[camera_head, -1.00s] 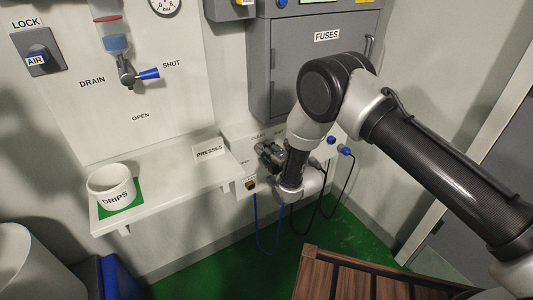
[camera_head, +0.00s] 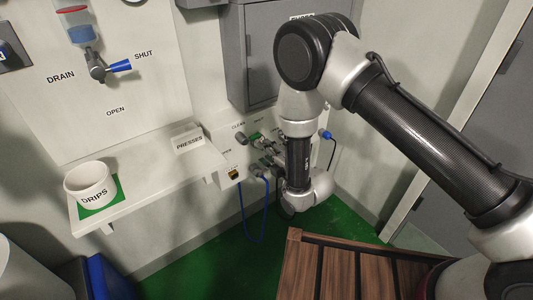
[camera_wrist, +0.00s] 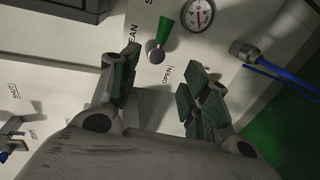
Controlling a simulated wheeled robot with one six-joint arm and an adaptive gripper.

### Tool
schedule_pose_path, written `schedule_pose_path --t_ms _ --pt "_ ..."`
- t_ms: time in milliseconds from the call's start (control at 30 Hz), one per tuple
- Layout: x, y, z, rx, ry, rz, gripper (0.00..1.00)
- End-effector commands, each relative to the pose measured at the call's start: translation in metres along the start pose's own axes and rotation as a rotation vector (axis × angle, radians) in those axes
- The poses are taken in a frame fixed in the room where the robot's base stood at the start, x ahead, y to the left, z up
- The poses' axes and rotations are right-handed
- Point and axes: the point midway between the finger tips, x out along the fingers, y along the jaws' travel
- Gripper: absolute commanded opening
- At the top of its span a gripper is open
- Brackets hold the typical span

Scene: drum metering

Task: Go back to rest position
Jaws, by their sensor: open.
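My gripper (camera_head: 266,150) is at the low wall panel (camera_head: 226,160), right of the shelf, partly hidden by my own wrist in the head view. In the wrist view my gripper (camera_wrist: 161,62) has its two green-padded fingers spread wide with nothing held between them. A small valve with a green handle (camera_wrist: 165,30) and a round grey knob shows on the panel just beyond and between the fingertips. I see no clear contact; the exact distance cannot be told. My arm is bent, reaching down from the right.
A white shelf (camera_head: 140,180) holds a DRIPS cup (camera_head: 90,187) on a green mat. A blue hose (camera_head: 243,215) hangs from the panel; its grey connector (camera_wrist: 244,50) is right of the fingers. A gauge (camera_wrist: 197,14) is above. A slatted wooden top (camera_head: 335,270) stands in front.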

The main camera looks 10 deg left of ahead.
Motion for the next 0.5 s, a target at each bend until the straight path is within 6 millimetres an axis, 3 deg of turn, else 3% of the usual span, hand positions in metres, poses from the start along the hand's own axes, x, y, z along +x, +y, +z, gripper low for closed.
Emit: schedule_pose_path --t_ms 500 --pt "0.0000 -0.0033 -0.0001 0.058 0.000 -0.014 0.47"
